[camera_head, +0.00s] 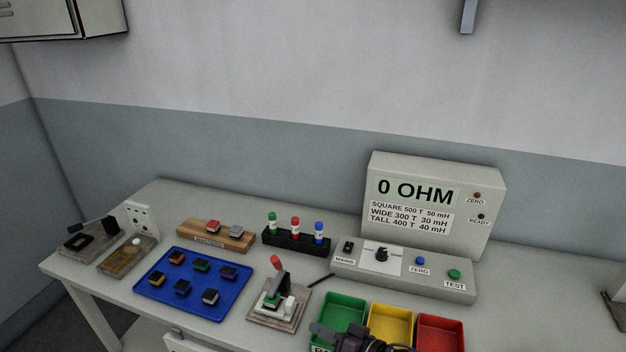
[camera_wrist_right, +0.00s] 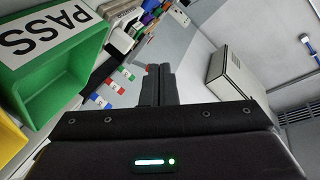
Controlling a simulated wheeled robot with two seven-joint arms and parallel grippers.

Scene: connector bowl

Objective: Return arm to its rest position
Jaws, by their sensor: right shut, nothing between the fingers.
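My right gripper (camera_head: 322,333) shows at the bottom edge of the head view, in front of the green bin (camera_head: 343,308) and yellow bin (camera_head: 391,324), partly covering them. In the right wrist view its two dark fingers (camera_wrist_right: 158,84) are together with nothing between them. The rest of the right arm is mostly cut off by the lower edge of the head view. My left gripper does not show in either view.
A red bin (camera_head: 440,333) stands beside the yellow one. Behind are the test meter (camera_head: 419,252) and a black rack (camera_head: 297,242) of capped tubes. A lever fixture (camera_head: 277,307) and a blue tray (camera_head: 218,304) with several small parts are to the left.

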